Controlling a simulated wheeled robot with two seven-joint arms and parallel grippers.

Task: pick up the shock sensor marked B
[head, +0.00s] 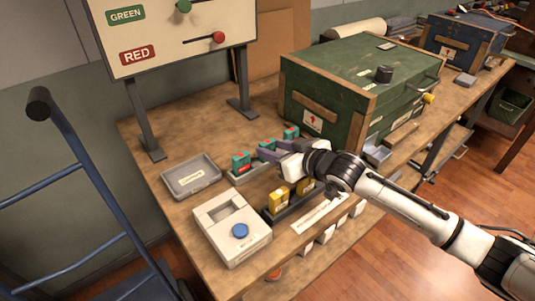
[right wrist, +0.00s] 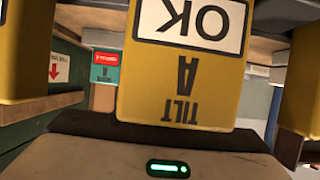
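Several teal sensors with red labels stand in a row in a grey tray on the bench: a left one (head: 240,162), a middle one (head: 267,146) and a right one (head: 291,132). Their letters are too small to read. My right gripper (head: 268,154) reaches in from the right, with its fingertips beside the middle teal sensor and partly covering it. Whether it holds anything is unclear. The right wrist view shows an upside-down yellow sensor marked TILT A (right wrist: 180,60) close up, and a teal sensor (right wrist: 105,66) farther off. My left gripper is not in view.
Yellow sensors (head: 278,199) stand in a dark tray just in front of the teal row. A green chest (head: 330,85) stands behind.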

